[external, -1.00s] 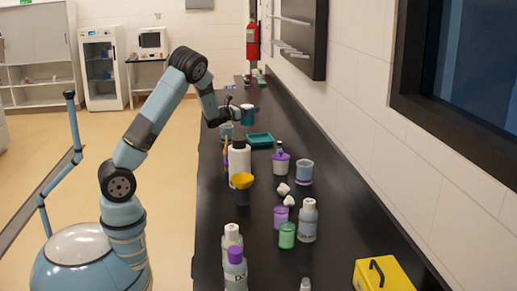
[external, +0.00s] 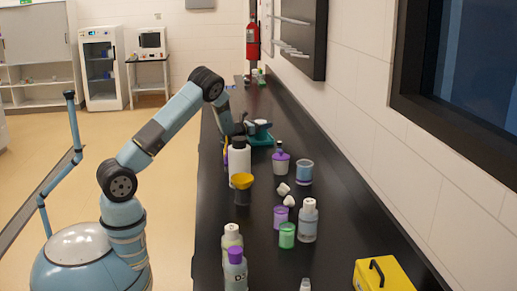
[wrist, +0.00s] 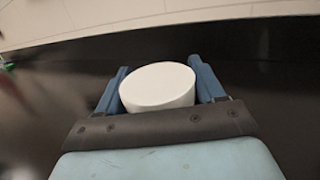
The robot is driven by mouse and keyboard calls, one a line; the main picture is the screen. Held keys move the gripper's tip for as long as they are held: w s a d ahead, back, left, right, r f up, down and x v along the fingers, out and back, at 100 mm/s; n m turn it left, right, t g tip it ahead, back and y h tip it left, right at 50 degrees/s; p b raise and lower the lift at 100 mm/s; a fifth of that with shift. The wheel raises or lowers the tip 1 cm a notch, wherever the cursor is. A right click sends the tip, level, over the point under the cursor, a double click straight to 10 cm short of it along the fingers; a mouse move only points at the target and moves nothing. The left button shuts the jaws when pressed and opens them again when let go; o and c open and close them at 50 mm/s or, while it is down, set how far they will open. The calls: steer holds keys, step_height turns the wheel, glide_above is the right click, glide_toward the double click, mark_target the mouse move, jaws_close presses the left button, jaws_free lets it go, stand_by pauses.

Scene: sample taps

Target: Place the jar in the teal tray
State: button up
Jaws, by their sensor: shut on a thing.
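The jar shows in the wrist view as a round white top (wrist: 158,86) between the two blue fingers of my gripper (wrist: 160,88). My gripper (external: 258,125) is shut on the jar, whose body is mostly hidden by the fingers. In the external view my gripper and the jar are over the teal tray (external: 264,143), which is partly covered by them. I cannot tell whether the jar's base touches the tray. The tray lies on the black bench.
A white bottle (external: 238,158) and a yellow-topped container (external: 242,184) stand in front of the tray. A purple-capped bottle (external: 281,161) and a blue-grey cup (external: 304,172) stand to the right. Several bottles and a yellow box (external: 382,276) are nearer. The wall runs along the right.

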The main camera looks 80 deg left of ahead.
steer(key=shift+f, duration=0.4)
steer(key=shift+f, duration=0.1)
steer(key=o, duration=1.1)
steer(key=shift+o, duration=0.2)
steer(key=shift+v, duration=3.8)
